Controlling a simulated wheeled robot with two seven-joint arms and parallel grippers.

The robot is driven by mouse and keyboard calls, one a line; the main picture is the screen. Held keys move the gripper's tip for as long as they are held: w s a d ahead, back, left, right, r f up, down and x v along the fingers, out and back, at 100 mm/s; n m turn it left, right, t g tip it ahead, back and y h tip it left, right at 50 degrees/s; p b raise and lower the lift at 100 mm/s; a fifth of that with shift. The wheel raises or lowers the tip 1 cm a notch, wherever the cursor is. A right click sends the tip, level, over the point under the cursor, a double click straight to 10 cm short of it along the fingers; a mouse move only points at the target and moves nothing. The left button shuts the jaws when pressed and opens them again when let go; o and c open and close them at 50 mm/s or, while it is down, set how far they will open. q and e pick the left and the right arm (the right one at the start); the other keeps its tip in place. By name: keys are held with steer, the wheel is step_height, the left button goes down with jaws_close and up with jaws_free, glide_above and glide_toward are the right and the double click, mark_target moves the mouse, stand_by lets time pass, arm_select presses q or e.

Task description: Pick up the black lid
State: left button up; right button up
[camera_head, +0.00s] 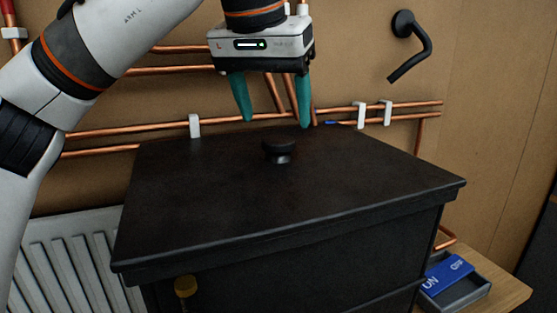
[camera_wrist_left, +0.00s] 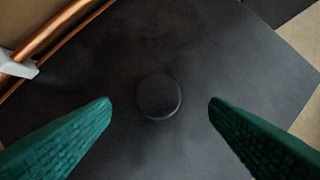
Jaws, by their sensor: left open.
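The black lid (camera_head: 220,205) lies flat on top of a black box (camera_head: 300,270). A round black knob (camera_head: 279,149) stands up near the middle of the lid. In the left wrist view the knob (camera_wrist_left: 158,96) sits between my two green fingers, a little beyond their tips, with the dark lid surface (camera_wrist_left: 210,45) around it. My left gripper (camera_head: 276,116) is open and empty, pointing down above the knob. A gap shows between its fingertips and the lid. My right gripper is not in view.
Copper pipes (camera_head: 100,131) on white clips run along the wall behind the box. A black lever handle (camera_head: 412,45) is on the wall at upper right. A white radiator (camera_head: 75,260) stands at left. A tray with a blue ON/OFF item (camera_head: 447,272) sits at lower right.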

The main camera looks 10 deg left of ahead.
mark_target(277, 140)
arm_select(q)
steer(key=shift+w+f, duration=0.2)
steer(key=shift+f, duration=0.4)
steer(key=p+x, duration=0.1)
steer(key=x, duration=0.2)
steer(key=shift+a+f, duration=0.1)
steer(key=shift+f, duration=0.15)
steer(key=shift+w+f, duration=0.15)
steer(key=shift+f, duration=0.2)
steer(key=c, duration=0.4)
steer(key=shift+r, duration=0.1)
steer(key=c, duration=1)
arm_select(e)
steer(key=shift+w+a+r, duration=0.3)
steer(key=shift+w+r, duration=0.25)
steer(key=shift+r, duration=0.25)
